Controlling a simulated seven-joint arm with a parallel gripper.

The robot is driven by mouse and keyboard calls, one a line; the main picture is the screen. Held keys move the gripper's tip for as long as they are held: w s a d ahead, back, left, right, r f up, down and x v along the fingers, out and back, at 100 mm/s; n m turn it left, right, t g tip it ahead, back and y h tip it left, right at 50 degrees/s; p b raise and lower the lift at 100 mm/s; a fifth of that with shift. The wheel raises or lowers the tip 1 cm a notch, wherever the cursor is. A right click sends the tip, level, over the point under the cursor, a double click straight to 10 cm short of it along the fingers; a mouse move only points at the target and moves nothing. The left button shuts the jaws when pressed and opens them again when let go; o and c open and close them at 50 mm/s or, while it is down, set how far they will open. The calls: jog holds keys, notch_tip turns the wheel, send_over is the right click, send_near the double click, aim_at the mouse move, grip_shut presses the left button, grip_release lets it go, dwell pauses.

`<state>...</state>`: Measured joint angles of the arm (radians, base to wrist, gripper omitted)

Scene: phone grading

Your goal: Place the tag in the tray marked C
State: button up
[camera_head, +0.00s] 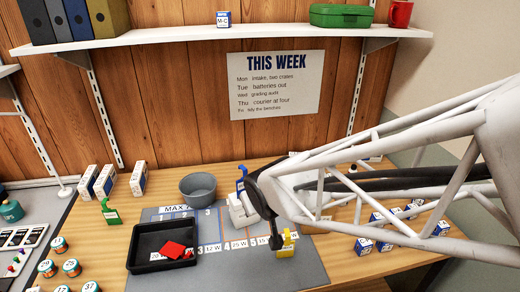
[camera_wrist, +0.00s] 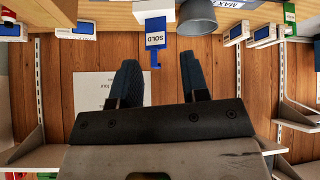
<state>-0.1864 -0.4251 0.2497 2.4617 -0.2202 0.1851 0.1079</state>
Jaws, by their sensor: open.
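My gripper (camera_wrist: 158,78) is open and empty in the wrist view, with two dark fingers set apart. A blue piece with a white label reading SOLD (camera_wrist: 155,40) is beyond the fingertips, apart from them; a blue piece (camera_head: 241,172) also shows in the head view beside my gripper. Red pieces (camera_head: 174,249) lie in a black tray (camera_head: 143,265) at the front left of the grey mat. I cannot tell which piece is the tag. No letter C is readable on any tray.
A grey bowl (camera_head: 198,188) stands behind the tray. A green piece (camera_head: 110,215) is to the left, a yellow piece (camera_head: 287,242) to the right. White block (camera_head: 240,212) is by my gripper. Small blue-and-white boxes (camera_head: 364,246) stand on the right. The shelf (camera_head: 180,36) is above.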

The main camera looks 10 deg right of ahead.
jog(key=s+d+r+m+g, duration=0.1)
jog(key=s+d+r, duration=0.3)
jog(key=s, duration=0.4)
jog(key=s+d+r+m+g+h, duration=0.1)
jog(key=s+d+r+m+g, duration=0.1)
jog(key=s, duration=0.6)
jog(key=shift+d+r+g, duration=0.9)
jog(key=shift+d+g, duration=0.2)
jog(key=shift+d, duration=0.05)
